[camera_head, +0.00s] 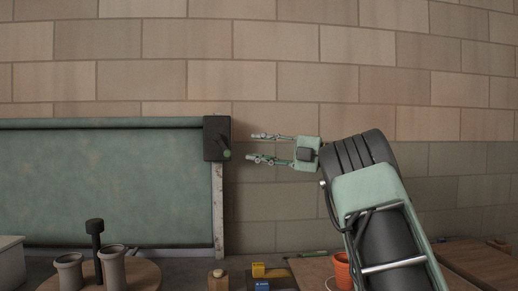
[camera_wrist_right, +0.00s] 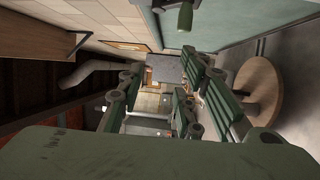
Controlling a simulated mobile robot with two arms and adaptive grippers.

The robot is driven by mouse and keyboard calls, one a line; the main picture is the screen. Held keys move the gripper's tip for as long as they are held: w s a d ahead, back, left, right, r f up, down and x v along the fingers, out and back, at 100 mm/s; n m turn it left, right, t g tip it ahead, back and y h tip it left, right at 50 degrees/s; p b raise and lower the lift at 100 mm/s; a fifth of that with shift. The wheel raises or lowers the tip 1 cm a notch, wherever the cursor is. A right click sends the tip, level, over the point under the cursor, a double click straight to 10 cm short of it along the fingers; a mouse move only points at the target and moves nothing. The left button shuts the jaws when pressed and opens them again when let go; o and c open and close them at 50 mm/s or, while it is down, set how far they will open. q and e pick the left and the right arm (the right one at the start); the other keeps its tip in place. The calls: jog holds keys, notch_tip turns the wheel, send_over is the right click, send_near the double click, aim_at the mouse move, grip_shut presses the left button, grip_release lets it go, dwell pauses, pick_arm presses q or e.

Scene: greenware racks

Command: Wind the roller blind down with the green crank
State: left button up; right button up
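The green roller blind (camera_head: 110,190) hangs on the block wall at the left, stretched below its roller (camera_head: 90,123). A black crank housing (camera_head: 213,130) sits at the roller's right end, with the crank's green knob (camera_head: 227,154) at its lower right. My right gripper (camera_head: 256,147) points left, its fingers apart and nothing between them. Its fingertips are a short way right of the knob, with a visible gap. In the right wrist view the green knob (camera_wrist_right: 185,16) shows at the top edge, outside the fingers. My left gripper is not in view.
A round wooden stand (camera_head: 140,276) holds grey vases (camera_head: 69,270) and a black upright tool (camera_head: 95,240). Yellow (camera_head: 258,269) and blue (camera_head: 262,286) blocks and an orange pot (camera_head: 342,268) lie below my right arm. The wall right of the housing is bare.

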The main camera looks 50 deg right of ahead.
jog(key=v, duration=1.1)
jog(key=shift+s+d, duration=0.15)
jog(key=shift+s, duration=0.05)
